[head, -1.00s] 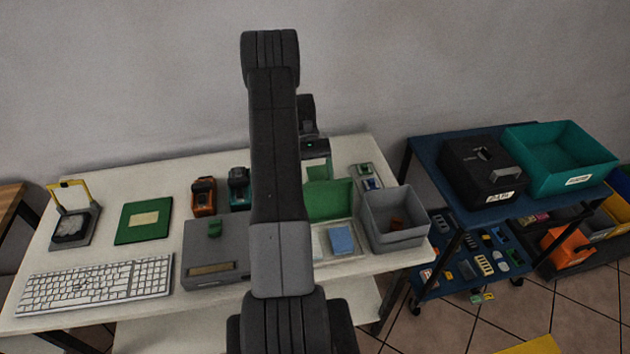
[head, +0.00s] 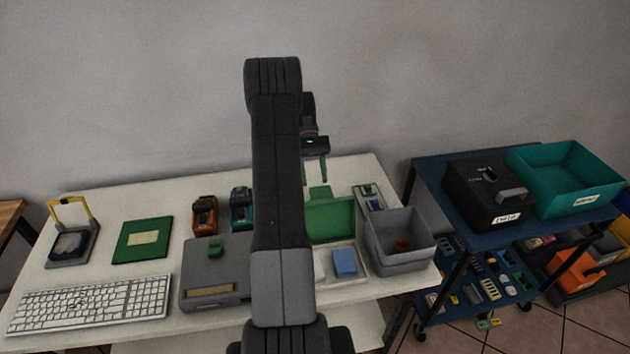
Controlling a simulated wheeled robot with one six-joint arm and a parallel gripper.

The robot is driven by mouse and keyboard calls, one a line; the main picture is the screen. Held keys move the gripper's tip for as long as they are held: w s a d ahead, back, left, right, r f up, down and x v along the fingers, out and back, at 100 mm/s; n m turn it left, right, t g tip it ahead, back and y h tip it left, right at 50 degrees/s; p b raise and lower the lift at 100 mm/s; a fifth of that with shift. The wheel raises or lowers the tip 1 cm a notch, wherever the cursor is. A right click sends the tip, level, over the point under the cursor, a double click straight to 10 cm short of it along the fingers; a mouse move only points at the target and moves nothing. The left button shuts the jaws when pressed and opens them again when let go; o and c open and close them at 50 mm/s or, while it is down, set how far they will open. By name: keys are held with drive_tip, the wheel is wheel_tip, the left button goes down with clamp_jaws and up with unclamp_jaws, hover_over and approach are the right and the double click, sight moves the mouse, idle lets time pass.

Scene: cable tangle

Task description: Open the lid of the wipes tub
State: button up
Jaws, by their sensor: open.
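No tub is clearly marked as holding wipes, and part of the table is hidden behind my arm. A shallow white box (head: 357,268) with a green lid (head: 331,219) stands right of my arm. Its lid stands raised at the back, and a blue block and a white piece show inside. I cannot tell whether this is the wipes tub. My gripper (head: 315,180) is open and empty, pointing down behind and above the green lid. A small green piece (head: 320,192) shows just below the fingers; I cannot tell whether they touch it.
A grey open bin (head: 400,262) stands right of the box. A grey case (head: 215,278) with a green knob, a keyboard (head: 90,305), a green board (head: 143,240) and orange (head: 204,216) and teal (head: 240,210) devices stand left. A blue cart (head: 440,190) is at right.

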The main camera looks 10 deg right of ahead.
drive_tip(key=shift+w+d+r+t+b, duration=0.1)
drive_tip(key=shift+r+t+b, duration=0.15)
drive_tip(key=shift+t+b, duration=0.5)
drive_tip(key=c, duration=0.7)
drive_tip(key=shift+r+t+b, duration=0.25)
drive_tip(key=shift+t+b, duration=0.1)
drive_tip(key=shift+t, duration=0.4)
clamp_jaws()
wheel_tip(320, 180, up, 4)
drive_tip(key=t+b, duration=0.4)
drive_tip(key=t, duration=0.3)
wheel_tip(320, 180, down, 9)
drive_tip(key=shift+d+r+p, duration=0.1)
drive_tip(key=shift+p, duration=0.4)
drive_tip(key=shift+s+f, duration=0.25)
drive_tip(key=s, duration=0.1)
drive_tip(key=s+r+p, duration=0.1)
drive_tip(key=s, duration=0.1)
drive_tip(key=shift+s+d, duration=0.1)
drive_tip(key=shift+s+r, duration=0.1)
drive_tip(key=shift+s, duration=0.05)
